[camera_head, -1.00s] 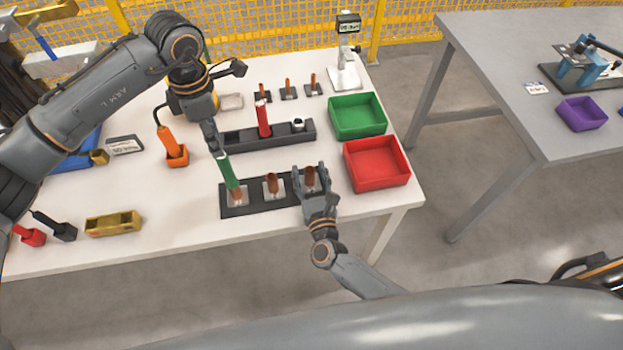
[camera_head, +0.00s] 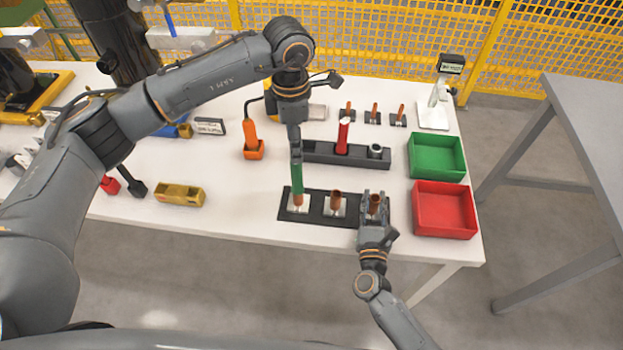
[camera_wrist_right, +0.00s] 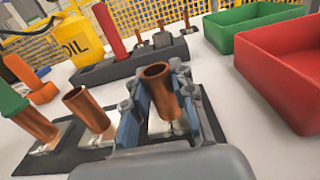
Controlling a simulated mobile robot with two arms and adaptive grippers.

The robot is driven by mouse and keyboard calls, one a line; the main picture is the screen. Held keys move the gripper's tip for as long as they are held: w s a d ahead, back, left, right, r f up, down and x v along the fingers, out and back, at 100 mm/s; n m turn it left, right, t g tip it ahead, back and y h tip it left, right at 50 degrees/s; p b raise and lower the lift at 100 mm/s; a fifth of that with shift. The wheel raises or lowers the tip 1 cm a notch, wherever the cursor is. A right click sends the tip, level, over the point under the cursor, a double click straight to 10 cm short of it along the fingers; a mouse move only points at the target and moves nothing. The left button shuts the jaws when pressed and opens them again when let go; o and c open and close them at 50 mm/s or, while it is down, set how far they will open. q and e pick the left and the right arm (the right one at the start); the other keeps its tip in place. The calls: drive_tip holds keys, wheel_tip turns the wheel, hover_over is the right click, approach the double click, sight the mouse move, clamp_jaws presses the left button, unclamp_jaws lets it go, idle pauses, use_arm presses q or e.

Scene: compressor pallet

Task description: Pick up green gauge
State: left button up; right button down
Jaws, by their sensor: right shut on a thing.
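The green gauge (camera_head: 297,178) stands upright over the left copper tube (camera_head: 298,199) on the dark holder plate (camera_head: 319,216). Its lower end meets the tube, and its edge shows in the right wrist view (camera_wrist_right: 12,103). My left gripper (camera_head: 295,152) points down at the gauge's top and overlaps it. I see its fingers edge-on, so their gap is hidden. My right gripper (camera_head: 374,205) is at the plate's right end, shut on the right copper tube (camera_wrist_right: 162,88), with a blue pad on each side of it. The middle copper tube (camera_head: 337,200) stands free between them.
A dark rack (camera_head: 318,158) with a red gauge (camera_head: 343,136) lies behind the plate. A green bin (camera_head: 437,168) and a red bin (camera_head: 445,228) stand at the right. An orange tool (camera_head: 252,140) stands left of my left gripper. The table's front edge is close.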

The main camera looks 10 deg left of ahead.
sight(297, 176)
use_arm(q)
drive_tip(key=n, duration=0.5)
drive_tip(key=shift+a, duration=0.15)
drive_tip(key=n, duration=0.5)
wheel_tip(297, 176, down, 6)
drive_tip(key=shift+r, duration=0.1)
drive_tip(key=shift+f, duration=3.05)
drive_tip(key=shift+c, duration=0.4)
clamp_jaws()
